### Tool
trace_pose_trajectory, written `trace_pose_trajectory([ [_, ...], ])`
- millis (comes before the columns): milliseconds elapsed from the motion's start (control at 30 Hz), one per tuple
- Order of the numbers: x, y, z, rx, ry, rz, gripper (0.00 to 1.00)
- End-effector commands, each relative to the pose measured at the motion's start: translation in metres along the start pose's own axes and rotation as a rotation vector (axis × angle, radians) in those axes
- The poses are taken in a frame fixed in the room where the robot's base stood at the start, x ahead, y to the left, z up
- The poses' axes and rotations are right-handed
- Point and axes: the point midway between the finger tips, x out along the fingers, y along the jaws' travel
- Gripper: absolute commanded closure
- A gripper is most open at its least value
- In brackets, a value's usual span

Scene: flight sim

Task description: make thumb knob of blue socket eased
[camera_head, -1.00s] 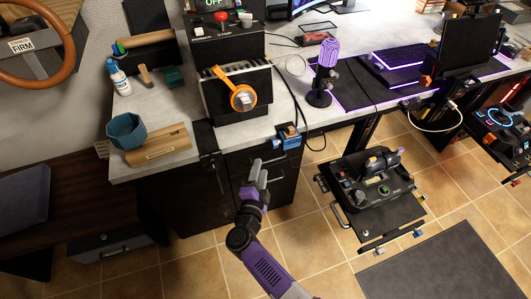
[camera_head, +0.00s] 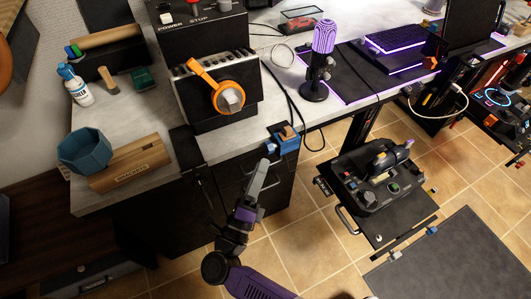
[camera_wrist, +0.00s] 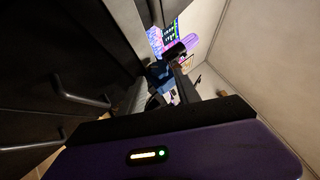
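The blue socket (camera_head: 287,141) is mounted at the front edge of the grey worktop in the head view, with a brown piece in its top. Its small blue thumb knob (camera_head: 271,147) sticks out on the left. My gripper (camera_head: 262,166) points up at the knob from just below, its tip close to it. I cannot tell whether they touch. The fingers overlap in the head view, so the gap between them is hidden. In the wrist view the blue socket (camera_wrist: 158,74) is small and partly covered by a dark finger.
A purple microphone (camera_head: 320,62) is to the right. Dark cabinet fronts with handles lie below the worktop, close to my arm. A black control stand (camera_head: 378,185) stands at right; tiled floor lies between.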

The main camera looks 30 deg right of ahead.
Motion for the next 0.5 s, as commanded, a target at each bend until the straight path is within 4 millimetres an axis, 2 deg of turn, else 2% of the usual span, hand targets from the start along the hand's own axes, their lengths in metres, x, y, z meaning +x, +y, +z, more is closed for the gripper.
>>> trace_pose_trajectory([
  [200,0.031,-0.001,0.0,-0.002,0.002,-0.001,0.61],
  [500,0.044,0.0,0.0,-0.002,0.0,0.001,0.61],
])
